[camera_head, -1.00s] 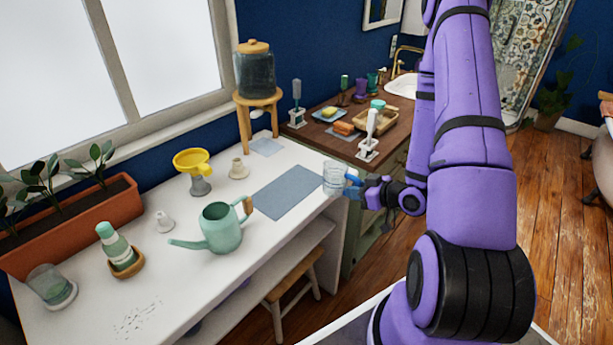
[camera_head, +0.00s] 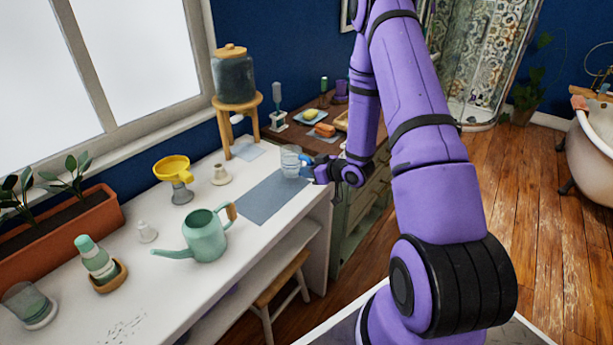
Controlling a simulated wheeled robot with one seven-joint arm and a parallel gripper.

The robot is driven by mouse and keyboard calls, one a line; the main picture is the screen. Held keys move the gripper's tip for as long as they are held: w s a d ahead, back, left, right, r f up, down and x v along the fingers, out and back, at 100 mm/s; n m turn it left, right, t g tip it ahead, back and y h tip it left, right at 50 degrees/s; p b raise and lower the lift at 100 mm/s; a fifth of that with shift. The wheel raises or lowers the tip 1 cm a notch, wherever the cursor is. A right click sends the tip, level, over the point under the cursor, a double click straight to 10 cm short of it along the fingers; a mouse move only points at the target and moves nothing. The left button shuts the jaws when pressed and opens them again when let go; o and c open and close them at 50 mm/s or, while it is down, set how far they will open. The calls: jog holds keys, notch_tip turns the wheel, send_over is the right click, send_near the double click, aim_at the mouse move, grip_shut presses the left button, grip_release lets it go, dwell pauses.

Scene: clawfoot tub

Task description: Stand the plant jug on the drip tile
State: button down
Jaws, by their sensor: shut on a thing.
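The clear jug (camera_head: 290,163), which I take to be the plant jug, is upright in my gripper (camera_head: 307,167). My gripper is shut on its right side, with blue fingertips partly hidden by the jug. The jug overlaps the far right end of the large grey-blue mat (camera_head: 262,200); I cannot tell its height. A small grey-blue tile (camera_head: 247,151), apparently the drip tile, lies bare on the white counter, left of the jug. It is under the glass dispenser's (camera_head: 234,78) wooden stand (camera_head: 243,104).
A mint watering can (camera_head: 205,238), yellow funnel (camera_head: 173,170), beige cone-shaped piece (camera_head: 220,175) and planter (camera_head: 60,240) stand on the counter (camera_head: 165,285). A wooden cabinet top (camera_head: 295,138) with bath items adjoins it. A stool (camera_head: 280,293) stands below.

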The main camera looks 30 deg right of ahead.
jog(key=shift+w, duration=0.45)
jog(key=shift+w+a+f, duration=0.1)
jog(key=shift+w, duration=0.4)
jog(key=shift+s+f, duration=0.1)
jog(key=shift+f, duration=1.4)
jog(key=shift+f, duration=0.15)
jog(key=c, duration=1)
grip_release()
